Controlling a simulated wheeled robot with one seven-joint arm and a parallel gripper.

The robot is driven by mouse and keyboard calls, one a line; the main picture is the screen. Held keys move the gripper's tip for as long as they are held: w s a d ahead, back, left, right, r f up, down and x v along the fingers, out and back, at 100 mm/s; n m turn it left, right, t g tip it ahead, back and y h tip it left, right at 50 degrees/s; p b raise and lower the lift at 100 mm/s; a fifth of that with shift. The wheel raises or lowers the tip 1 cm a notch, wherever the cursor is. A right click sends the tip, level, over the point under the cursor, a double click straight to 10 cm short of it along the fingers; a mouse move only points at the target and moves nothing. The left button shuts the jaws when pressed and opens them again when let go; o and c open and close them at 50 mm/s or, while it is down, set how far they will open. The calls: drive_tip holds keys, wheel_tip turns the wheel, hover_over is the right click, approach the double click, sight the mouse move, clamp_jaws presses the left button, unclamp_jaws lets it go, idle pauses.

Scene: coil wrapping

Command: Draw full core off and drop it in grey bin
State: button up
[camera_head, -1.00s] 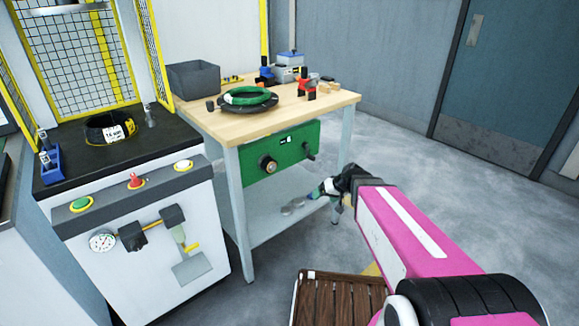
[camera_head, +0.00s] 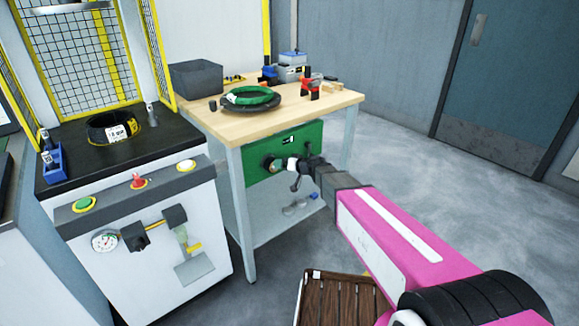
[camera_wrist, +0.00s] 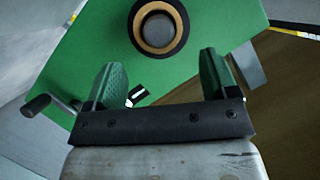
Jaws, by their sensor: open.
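A green machine box (camera_head: 290,148) is mounted under the wooden tabletop. On its front is a round core (camera_head: 269,163) with a dark outer layer, a tan ring and a grey centre. The core (camera_wrist: 157,28) shows large at the top middle of the wrist view. My gripper (camera_head: 288,163) is just right of the core in the head view. In the wrist view my gripper (camera_wrist: 160,75) is open and empty, its two fingers below the core and apart from it. The grey bin (camera_head: 196,78) stands at the table's back left; its inside is barely visible.
A green coil (camera_head: 250,96) lies on a black disc on the wooden table (camera_head: 225,125). Red and blue tools (camera_head: 290,75) stand at the back. A white machine (camera_head: 150,245) with buttons is at left, a slatted brown surface (camera_head: 335,300) in front. A crank handle (camera_wrist: 38,104) projects from the green box.

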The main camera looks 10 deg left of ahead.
sight(272, 165)
drive_tip(key=x, duration=0.7)
drive_tip(key=shift+w+a+f, duration=0.1)
drive_tip(key=shift+a, duration=0.1)
drive_tip(key=c, duration=1.1)
